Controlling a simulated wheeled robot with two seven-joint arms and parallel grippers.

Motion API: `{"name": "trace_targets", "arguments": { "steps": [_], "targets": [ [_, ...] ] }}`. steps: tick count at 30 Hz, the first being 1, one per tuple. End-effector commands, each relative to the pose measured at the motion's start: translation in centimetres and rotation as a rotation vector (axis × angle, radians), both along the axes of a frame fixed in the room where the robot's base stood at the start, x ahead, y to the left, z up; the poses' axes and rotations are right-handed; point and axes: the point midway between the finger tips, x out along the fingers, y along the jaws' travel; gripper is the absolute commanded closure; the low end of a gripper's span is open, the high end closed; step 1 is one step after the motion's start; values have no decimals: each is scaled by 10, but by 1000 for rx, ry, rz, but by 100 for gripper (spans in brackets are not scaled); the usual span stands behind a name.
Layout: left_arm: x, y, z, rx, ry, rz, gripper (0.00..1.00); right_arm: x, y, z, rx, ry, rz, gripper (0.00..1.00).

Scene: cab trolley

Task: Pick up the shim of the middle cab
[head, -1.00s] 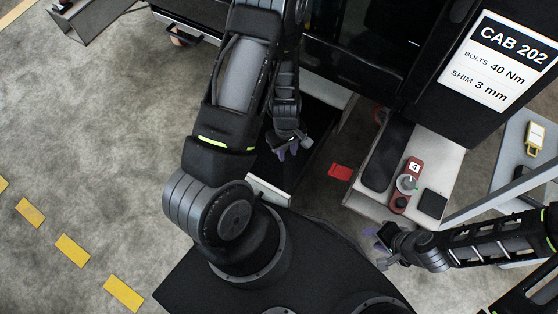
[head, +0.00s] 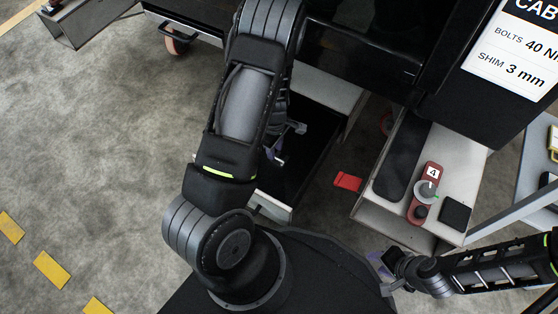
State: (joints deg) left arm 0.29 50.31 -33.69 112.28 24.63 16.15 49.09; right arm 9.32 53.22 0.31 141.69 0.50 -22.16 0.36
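A small red flat piece (head: 347,181) lies low on the floor, between the black-lined tray and the light grey shelf; I cannot tell whether it is the shim. The sign (head: 515,55) on the black cab reads "SHIM 3 mm" and is cut off by the frame. My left gripper (head: 277,155) is over the black-lined tray, left of the red piece, partly hidden by my arm. My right gripper (head: 383,265) is at the lower right, below the shelf. Neither gripper visibly holds anything, and their finger gaps are unclear.
The light grey shelf (head: 455,215) bears a red tool marked 4 (head: 430,178), a black square block (head: 456,213) and a long black pad (head: 403,160). The tray (head: 272,206) stands under my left arm. Open concrete floor lies left, with yellow dashes.

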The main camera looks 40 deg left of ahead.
Motion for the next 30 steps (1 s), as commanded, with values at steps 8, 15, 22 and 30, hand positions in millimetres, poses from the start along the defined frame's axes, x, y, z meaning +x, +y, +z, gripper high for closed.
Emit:
{"name": "trace_targets", "arguments": {
  "steps": [8,15,22,30],
  "targets": [
    [0,0,-5,0,0,-1,71,1,0,-3,0,-2,-1,64],
    [-1,-1,-24,-1,2,-1,71,2,0,-17,-1,-6,-2,64],
    [-2,-1,-56,0,1,-1,71,6,1,-38,-3,-14,-7,64],
    [-2,-1,-57,0,0,-2,71,7,1,-37,-2,-17,-8,64]
  ]
}}
